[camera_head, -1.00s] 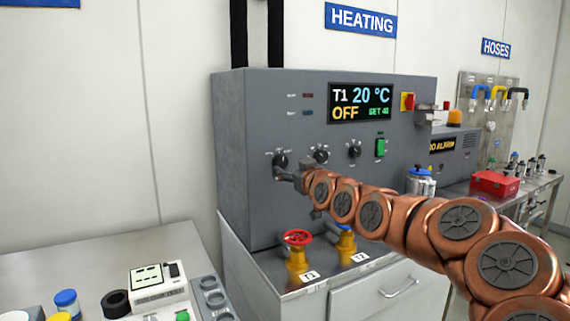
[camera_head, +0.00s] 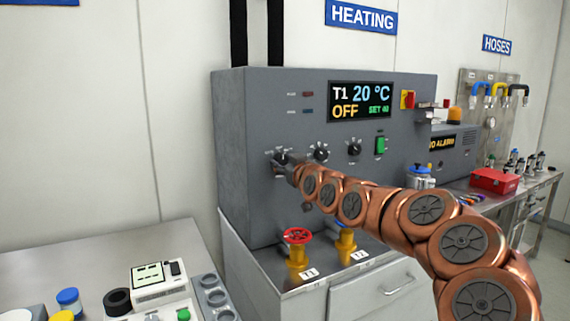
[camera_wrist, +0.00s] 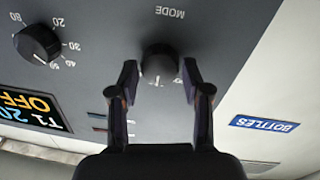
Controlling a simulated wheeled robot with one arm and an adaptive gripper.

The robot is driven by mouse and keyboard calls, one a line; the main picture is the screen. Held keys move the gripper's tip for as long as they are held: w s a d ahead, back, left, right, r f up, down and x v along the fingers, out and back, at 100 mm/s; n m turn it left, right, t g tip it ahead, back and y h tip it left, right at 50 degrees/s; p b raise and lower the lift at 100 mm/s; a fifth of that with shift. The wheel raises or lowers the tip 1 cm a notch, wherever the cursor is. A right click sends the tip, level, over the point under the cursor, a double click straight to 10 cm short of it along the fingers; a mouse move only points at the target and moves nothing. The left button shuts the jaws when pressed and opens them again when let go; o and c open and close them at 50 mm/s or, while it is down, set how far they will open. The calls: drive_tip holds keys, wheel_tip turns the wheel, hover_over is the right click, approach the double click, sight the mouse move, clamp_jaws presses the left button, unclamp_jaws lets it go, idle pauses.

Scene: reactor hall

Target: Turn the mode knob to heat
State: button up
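The mode knob (camera_wrist: 158,62) is a round black knob with a pale pointer mark, under the upside-down word MODE in the wrist view. In the head view the mode knob (camera_head: 282,157) is the leftmost on the grey heating panel (camera_head: 250,200), partly hidden by my gripper. My gripper (camera_wrist: 159,76) is open, with one dark fingertip on each side of the knob and a small gap showing on both sides. In the head view my gripper (camera_head: 284,166) is at the panel face by the knob. The display (camera_head: 360,102) reads T1 20 °C, OFF, SET 40.
Two more black knobs (camera_head: 354,149) and a green switch (camera_head: 381,146) are to the right. A numbered dial (camera_wrist: 38,43) is near my gripper in the wrist view. A red valve (camera_head: 297,236) and a blue-handled valve (camera_head: 345,238) stand below my arm.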

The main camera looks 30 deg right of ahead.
drive_tip(key=c, duration=0.7)
drive_tip(key=m+b, duration=0.2)
drive_tip(key=m, duration=0.1)
drive_tip(key=shift+m, duration=0.4)
drive_tip(key=shift+r+m+b, duration=0.1)
drive_tip(key=shift+m+b, duration=0.5)
drive_tip(key=shift+m, duration=0.6)
drive_tip(key=shift+m+g, duration=0.3)
drive_tip(key=shift+m, duration=1.4)
